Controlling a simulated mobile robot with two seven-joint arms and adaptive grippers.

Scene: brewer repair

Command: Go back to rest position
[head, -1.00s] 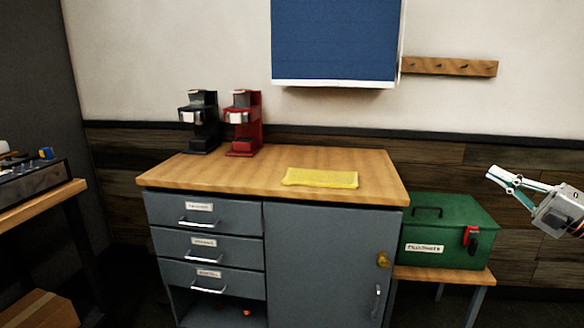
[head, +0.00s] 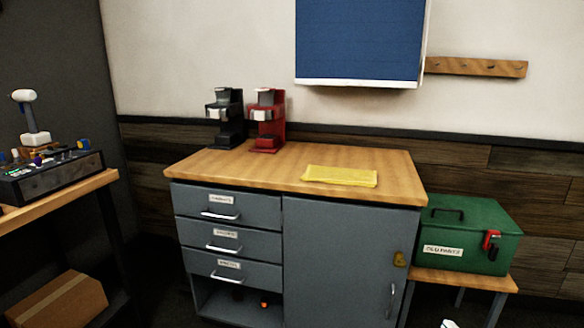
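My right gripper shows only as a small pale tip (head: 449,324) at the bottom edge, below the green box; whether it is open or shut is hidden. My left gripper is not in view. A black brewer (head: 226,120) and a red brewer (head: 267,122) stand upright side by side at the back left of the wooden-topped grey cabinet (head: 340,240). A folded yellow cloth (head: 340,175) lies on the cabinet top, right of the brewers. No gripper touches any of these.
A green box (head: 465,232) with a red latch sits on a low stand right of the cabinet. At left a bench (head: 60,200) carries a dark tray (head: 50,175) of tools. A cardboard box (head: 62,302) lies below. The cabinet top's front is clear.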

